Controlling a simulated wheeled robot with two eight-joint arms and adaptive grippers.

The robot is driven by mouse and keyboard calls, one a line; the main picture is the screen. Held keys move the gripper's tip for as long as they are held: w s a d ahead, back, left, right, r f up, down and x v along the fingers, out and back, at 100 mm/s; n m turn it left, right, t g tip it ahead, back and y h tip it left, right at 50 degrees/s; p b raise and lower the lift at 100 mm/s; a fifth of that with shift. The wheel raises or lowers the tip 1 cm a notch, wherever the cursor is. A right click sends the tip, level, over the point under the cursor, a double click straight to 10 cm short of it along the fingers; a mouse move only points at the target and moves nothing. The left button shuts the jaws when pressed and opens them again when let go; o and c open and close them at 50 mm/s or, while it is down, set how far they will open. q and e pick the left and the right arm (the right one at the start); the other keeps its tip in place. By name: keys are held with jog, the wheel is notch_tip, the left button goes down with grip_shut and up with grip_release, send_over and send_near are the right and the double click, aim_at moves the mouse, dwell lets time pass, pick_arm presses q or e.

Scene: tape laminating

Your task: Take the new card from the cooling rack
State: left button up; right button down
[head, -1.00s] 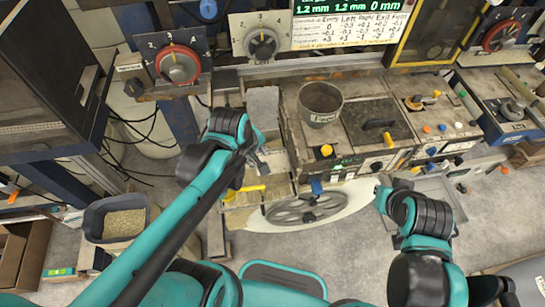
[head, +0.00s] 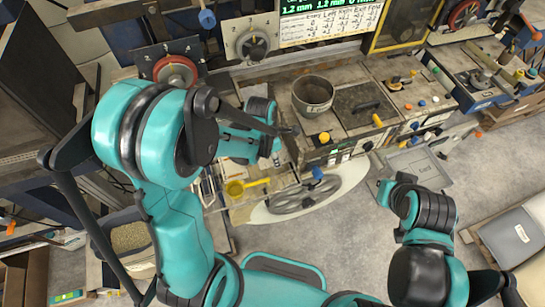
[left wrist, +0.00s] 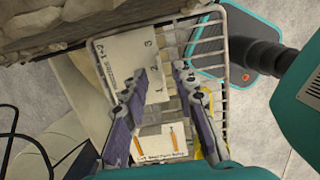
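The wire cooling rack (left wrist: 208,48) lies under my left gripper in the left wrist view; part of it shows beside my left arm in the head view (head: 209,188). A pale card with printed numbers (left wrist: 128,52) lies on the rack, partly behind one finger. A second white sheet with orange marks (left wrist: 150,150) shows lower down, between and below the fingers. I cannot tell which is the new card. My left gripper (left wrist: 160,74) is open and empty above the rack, its fingers apart. My right arm is at the right in the head view; its fingers cannot be made out.
A grey metal pot (head: 313,94) stands on the worn machine top behind the rack. A yellow-handled tool (head: 245,186) and a spoked wheel (head: 305,192) are near the rack. A grey tray marked Card (head: 428,172) lies to the right. A bin of grains (head: 130,238) stands at lower left.

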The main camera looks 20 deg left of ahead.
pick_arm(q)
jog(key=shift+w+d+f, duration=0.1)
jog(key=shift+d+f, duration=0.1)
jog(key=shift+f, duration=0.7)
grip_shut()
